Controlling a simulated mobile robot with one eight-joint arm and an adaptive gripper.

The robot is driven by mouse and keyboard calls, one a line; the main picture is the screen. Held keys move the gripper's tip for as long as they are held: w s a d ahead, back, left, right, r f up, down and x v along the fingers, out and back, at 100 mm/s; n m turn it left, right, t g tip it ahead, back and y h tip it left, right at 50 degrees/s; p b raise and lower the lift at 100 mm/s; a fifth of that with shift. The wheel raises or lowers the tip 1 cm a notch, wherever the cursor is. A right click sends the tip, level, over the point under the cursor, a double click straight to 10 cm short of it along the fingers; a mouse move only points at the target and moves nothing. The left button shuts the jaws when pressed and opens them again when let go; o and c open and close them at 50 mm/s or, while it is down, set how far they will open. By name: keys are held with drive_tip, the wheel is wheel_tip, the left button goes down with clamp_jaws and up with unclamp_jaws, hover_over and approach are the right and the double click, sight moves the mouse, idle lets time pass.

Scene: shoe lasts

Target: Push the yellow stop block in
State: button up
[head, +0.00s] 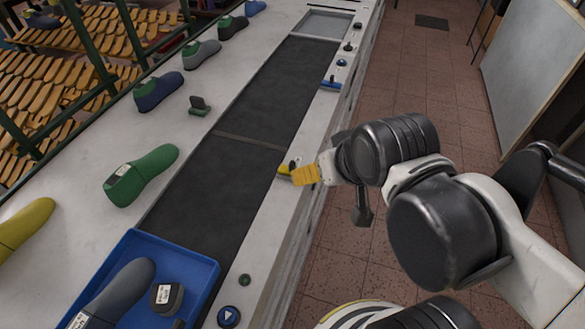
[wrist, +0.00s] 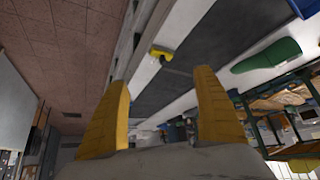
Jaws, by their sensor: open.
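The yellow stop block (head: 283,169) sits at the right edge of the dark conveyor belt in the head view, with a small black part beside it. In the wrist view the yellow block (wrist: 161,53) shows ahead of the fingertips, a little above the gap between them. My gripper (head: 303,175) has orange-yellow fingers and is just to the right of the block in the head view. In the wrist view my gripper (wrist: 160,74) has its fingers spread wide with nothing between them. I cannot tell whether a finger touches the block.
The belt (head: 243,115) runs along the bench. A blue tray (head: 208,268) at the near end holds a dark last and a small dark block. A green last (head: 143,176) and others line the left ledge. A blue-handled part (head: 331,84) sits farther along the right rail.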

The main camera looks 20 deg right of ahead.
drive_tip(key=shift+w+r, duration=0.1)
drive_tip(key=shift+w, duration=0.1)
drive_tip(key=c, duration=0.9)
drive_tip(key=m+g, duration=0.7)
hover_over(292, 163)
wheel_tip(292, 163, down, 10)
drive_tip(key=shift+c, duration=0.2)
wheel_tip(292, 163, down, 11)
drive_tip(key=b, duration=0.3)
drive_tip(key=shift+b, duration=0.4)
clamp_jaws()
